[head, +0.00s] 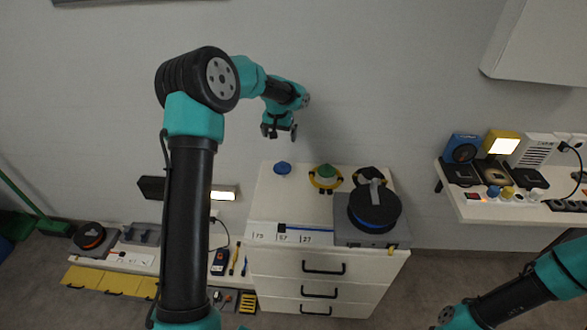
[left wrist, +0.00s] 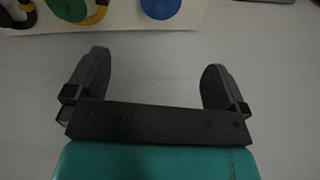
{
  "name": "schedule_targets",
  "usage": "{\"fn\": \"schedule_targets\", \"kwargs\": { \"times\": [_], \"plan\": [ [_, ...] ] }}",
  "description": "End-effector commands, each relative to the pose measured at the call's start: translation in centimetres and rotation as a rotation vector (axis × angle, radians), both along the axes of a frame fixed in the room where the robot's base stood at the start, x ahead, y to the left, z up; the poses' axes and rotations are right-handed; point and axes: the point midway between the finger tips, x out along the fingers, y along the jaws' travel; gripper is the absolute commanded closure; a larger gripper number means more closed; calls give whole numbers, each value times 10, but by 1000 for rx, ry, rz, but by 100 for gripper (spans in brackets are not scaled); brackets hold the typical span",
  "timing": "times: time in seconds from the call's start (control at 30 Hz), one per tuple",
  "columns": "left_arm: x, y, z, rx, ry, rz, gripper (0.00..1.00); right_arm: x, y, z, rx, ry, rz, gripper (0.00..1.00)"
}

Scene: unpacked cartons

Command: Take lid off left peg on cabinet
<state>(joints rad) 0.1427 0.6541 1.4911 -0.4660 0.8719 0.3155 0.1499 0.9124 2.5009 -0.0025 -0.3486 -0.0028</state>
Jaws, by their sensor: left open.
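On top of the white cabinet (head: 262,212), a round blue lid (head: 282,168) sits at the back left. Any peg under it is hidden. To its right is a green lid (head: 326,171) with a yellow ring around it, then a black ring-like item (head: 369,176). My left gripper (head: 279,131) is open and empty, behind and above the blue lid, apart from it. In the left wrist view, my open fingers (left wrist: 155,78) have only plain grey between them; the blue lid (left wrist: 160,8) and green lid (left wrist: 73,8) show at the top edge. My right gripper is out of view.
A black reel (head: 374,208) on a grey base stands at the cabinet's right. Numbered labels (head: 283,237) line its front edge. A wall shelf (head: 515,205) with several devices is at the right. A low shelf (head: 126,257) is at the left.

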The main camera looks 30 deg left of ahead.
Motion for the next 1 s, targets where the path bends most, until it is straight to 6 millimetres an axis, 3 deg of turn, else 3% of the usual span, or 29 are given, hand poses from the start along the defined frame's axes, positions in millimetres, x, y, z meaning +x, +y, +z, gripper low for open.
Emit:
{"fn": "schedule_targets", "kwargs": {
  "times": [0.23, 0.37, 1.0],
  "plan": [
    [0, -1, -4, -1, 2, -1, 0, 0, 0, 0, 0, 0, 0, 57],
    [1, -1, -16, -1, 3, -1, 0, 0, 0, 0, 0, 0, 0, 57],
    [13, 2, -117, -2, 2, -1, 0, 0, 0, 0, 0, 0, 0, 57]
  ]
}}
